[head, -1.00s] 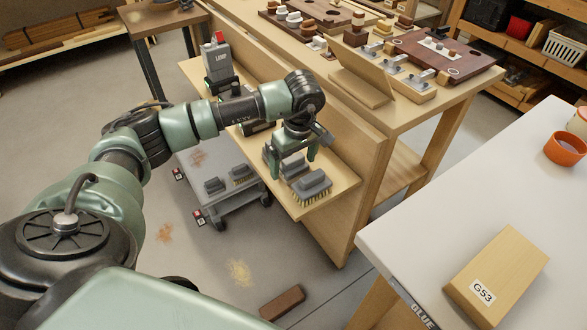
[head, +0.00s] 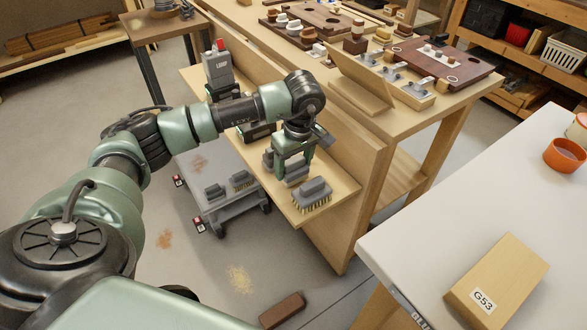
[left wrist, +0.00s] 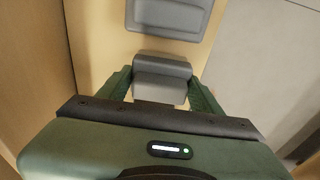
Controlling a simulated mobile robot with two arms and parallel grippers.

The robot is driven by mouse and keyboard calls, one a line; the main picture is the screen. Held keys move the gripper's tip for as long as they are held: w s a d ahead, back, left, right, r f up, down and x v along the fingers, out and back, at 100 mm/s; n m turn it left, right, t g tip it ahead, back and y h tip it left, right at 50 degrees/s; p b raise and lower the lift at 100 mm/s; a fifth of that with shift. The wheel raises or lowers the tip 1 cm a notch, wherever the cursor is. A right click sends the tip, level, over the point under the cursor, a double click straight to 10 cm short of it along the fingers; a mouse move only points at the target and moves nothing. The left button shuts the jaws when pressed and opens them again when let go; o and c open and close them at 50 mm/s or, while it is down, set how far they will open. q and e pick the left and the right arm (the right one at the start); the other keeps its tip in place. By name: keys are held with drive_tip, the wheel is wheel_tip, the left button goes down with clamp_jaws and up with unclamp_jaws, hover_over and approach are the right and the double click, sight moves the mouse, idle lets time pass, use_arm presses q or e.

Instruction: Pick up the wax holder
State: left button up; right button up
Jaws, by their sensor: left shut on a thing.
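My left gripper (head: 292,164) points down over the low wooden shelf (head: 330,205) on the bench's side. Its fingers are shut on a grey block-like thing, probably the wax holder (head: 295,176). In the left wrist view the grey wax holder (left wrist: 160,78) sits between the two green fingers (left wrist: 160,92), its lower part hidden by the gripper body. I cannot tell if it is clear of the shelf. My right gripper is not in view.
A grey-handled brush (head: 313,195) lies close beside the held thing, at the shelf's near end. Other grey pieces rest on a low grey cart (head: 232,203). A grey device (head: 218,68) stands farther along the shelf. A white table (head: 440,215) stands at right with a wooden block (head: 497,283).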

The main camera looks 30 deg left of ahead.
sight(294, 160)
use_arm(q)
wheel_tip(294, 160, up, 18)
drive_tip(key=p, duration=0.2)
drive_tip(key=shift+r, duration=0.15)
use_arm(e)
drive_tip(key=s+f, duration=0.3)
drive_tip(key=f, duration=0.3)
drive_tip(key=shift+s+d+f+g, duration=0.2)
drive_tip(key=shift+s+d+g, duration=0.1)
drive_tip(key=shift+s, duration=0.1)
use_arm(q)
drive_tip(key=o, duration=0.5)
drive_tip(key=shift+c, duration=0.8)
